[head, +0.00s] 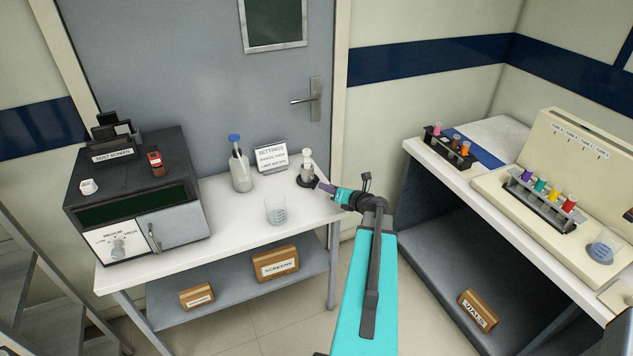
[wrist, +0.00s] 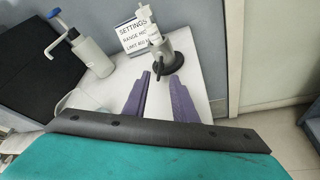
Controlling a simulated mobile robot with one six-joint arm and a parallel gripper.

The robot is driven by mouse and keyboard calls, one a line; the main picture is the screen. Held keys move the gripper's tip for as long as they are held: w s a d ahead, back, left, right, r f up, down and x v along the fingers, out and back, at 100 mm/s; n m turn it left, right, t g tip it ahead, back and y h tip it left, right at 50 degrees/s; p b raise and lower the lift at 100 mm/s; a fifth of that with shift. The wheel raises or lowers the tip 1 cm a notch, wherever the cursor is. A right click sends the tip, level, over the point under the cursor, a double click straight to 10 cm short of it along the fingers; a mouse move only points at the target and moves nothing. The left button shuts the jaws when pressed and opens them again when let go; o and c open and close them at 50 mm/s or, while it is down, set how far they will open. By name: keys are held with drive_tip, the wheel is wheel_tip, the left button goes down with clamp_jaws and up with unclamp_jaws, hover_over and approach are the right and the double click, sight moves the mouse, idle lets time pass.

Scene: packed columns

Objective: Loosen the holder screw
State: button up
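The holder (head: 307,180) stands upright at the right end of the white bench, with a dark round base and a pale, clear-looking piece on top. In the wrist view the holder (wrist: 171,62) is a grey post, with a small pale knob-like part (wrist: 155,38) on its left side; I cannot tell for certain whether this is the screw. My gripper (head: 322,187) is just right of and in front of the holder, pointing toward it. In the wrist view its purple fingers (wrist: 161,80) are apart and empty, with the holder beyond their tips. No contact shows.
A settings card (head: 271,156), a blue-topped bottle (head: 240,168) and a glass beaker (head: 276,210) stand left of the holder. A dark cabinet (head: 130,180) fills the bench's left end. The door (head: 200,70) is close behind. Another bench with tube racks (head: 541,203) is right.

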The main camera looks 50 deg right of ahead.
sight(316, 180)
drive_tip(key=shift+p+x, duration=1.2)
drive_tip(key=shift+x, duration=3.25)
drive_tip(key=shift+c, duration=0.3)
clamp_jaws()
